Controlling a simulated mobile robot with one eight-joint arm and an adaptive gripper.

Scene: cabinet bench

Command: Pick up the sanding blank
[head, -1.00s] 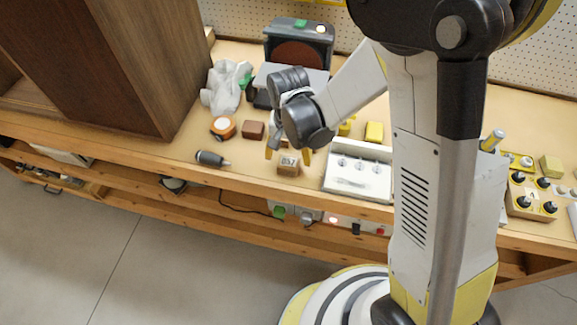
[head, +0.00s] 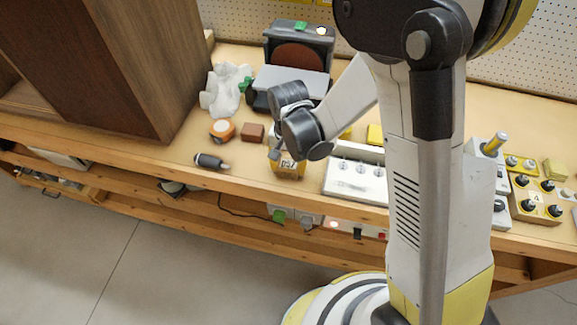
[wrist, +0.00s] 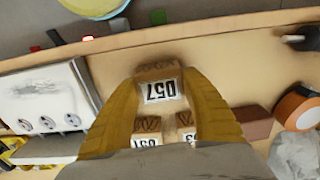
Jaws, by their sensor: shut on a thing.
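The sanding blank, as I take it, is a small light wooden block (head: 287,163) with a white label near the bench's front edge. In the wrist view the block (wrist: 160,88) carries the label 057. My gripper (head: 287,169) is lowered over it, with yellow fingers on either side. In the wrist view the fingertips (wrist: 160,82) close on the block's two sides. Two more labelled wooden faces, a left one (wrist: 147,130) and a right one (wrist: 186,124), show nearer the palm, partly hidden; I cannot tell how they relate to the held block.
A white fixture (head: 357,178) with round fittings stands close right of my gripper. A reddish-brown block (head: 252,132), an orange-and-white round item (head: 222,130) and a dark-handled tool (head: 210,161) lie to the left. A disc sander (head: 299,50) and crumpled white cloth (head: 225,92) are behind.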

